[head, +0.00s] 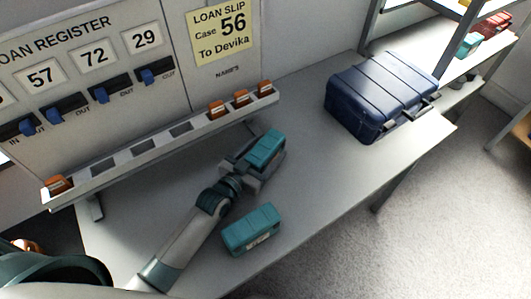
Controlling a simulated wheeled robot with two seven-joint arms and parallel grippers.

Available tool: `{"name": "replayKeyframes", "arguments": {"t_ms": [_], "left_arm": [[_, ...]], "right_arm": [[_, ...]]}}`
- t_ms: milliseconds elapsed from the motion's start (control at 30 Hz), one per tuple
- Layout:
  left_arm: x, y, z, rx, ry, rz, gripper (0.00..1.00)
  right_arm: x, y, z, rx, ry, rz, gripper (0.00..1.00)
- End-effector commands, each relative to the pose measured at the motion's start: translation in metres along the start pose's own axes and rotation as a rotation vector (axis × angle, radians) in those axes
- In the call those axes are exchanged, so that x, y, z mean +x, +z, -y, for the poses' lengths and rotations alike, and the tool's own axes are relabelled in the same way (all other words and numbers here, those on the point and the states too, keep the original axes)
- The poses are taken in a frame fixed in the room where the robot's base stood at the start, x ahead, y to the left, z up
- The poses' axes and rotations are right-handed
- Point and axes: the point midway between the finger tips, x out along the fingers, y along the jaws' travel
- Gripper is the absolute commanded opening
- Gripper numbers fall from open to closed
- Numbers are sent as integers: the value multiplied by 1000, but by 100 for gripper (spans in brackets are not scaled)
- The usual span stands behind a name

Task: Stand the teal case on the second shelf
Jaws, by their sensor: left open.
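One teal case (251,230) with a pale label lies on the grey table near its front edge. Another teal case (266,146) is farther back, at my left gripper (257,164). The gripper is open, with its jaws beside or around that case; I cannot tell whether they touch it. The shelf unit (448,54) is at the top right, only partly in view. Which of its levels is the second shelf is not clear. My right gripper is not in view.
A large navy case (380,95) stands at the table's right end. A register board (95,75) with a slotted rail (125,160) and several orange tags is at the back. A small teal case (467,45) and red items (496,22) sit on the shelf unit. The table's middle right is clear.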

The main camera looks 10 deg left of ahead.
Motion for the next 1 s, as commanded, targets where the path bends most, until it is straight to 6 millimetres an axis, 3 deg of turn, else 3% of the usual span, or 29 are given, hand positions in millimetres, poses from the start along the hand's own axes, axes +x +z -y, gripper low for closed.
{"name": "replayKeyframes", "arguments": {"t_ms": [467, 767, 1000], "left_arm": [[1, 0, 0, 0, 0, 0, 71], [1, -2, 0, 0, 0, -4, 7], [1, -2, 0, 0, 0, -3, 7]], "right_arm": [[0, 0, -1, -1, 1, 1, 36], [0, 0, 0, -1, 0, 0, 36], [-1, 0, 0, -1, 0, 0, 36]]}}
